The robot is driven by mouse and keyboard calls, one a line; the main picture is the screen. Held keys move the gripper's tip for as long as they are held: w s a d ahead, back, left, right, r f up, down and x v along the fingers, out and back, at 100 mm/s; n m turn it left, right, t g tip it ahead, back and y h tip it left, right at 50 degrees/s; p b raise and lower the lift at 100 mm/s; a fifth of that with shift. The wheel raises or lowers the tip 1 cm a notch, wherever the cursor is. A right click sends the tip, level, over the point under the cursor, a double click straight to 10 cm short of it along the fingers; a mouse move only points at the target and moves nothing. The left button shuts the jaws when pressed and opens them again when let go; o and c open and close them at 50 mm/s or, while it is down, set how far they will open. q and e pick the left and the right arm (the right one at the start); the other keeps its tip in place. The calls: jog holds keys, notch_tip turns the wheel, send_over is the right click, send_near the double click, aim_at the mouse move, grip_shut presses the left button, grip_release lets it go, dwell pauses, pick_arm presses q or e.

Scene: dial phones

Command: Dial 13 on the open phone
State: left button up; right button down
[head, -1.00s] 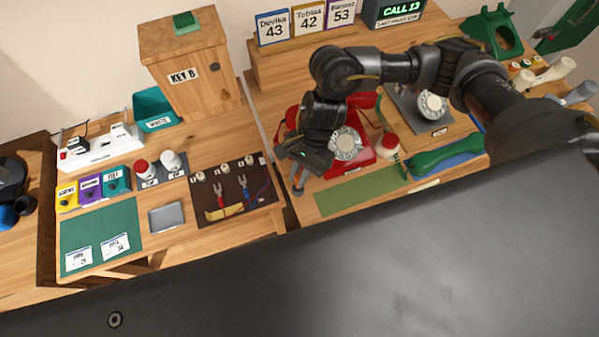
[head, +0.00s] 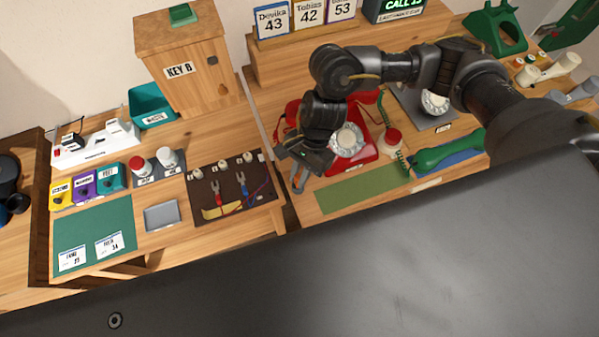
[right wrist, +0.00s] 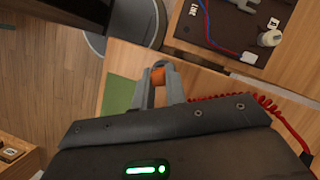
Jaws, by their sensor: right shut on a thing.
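A red dial phone (head: 365,150) with a pale round dial (head: 347,138) stands on the right-hand bench. A second phone, grey with a pale dial (head: 434,102), stands behind it to the right. A display (head: 398,8) at the back reads CALL 13. My right gripper (head: 299,182) hangs just left of the red phone's dial, near the bench's left edge, and my wrist covers part of the phone. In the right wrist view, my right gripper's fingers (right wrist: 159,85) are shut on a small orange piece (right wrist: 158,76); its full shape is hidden. My left gripper is out of view.
A green handset (head: 445,152) with a coiled cord lies to the right. A red-topped piece (head: 393,137) stands beside the red phone. A green mat (head: 362,188) lies bare in front. On the left bench are a brown tool board (head: 232,188) and a wooden KEY B box (head: 185,65).

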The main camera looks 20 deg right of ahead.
jog(key=shift+f, duration=0.3)
jog(key=c, duration=1.3)
grip_release()
jog(key=shift+c, duration=0.2)
jog(key=shift+r, duration=0.15)
jog(key=b+v, duration=0.2)
jog(key=v, duration=0.8)
jog(key=shift+d+r+b, duration=0.15)
jog(key=shift+r+b, duration=0.1)
jog(key=shift+b, duration=0.1)
jog(key=shift+w, duration=0.1)
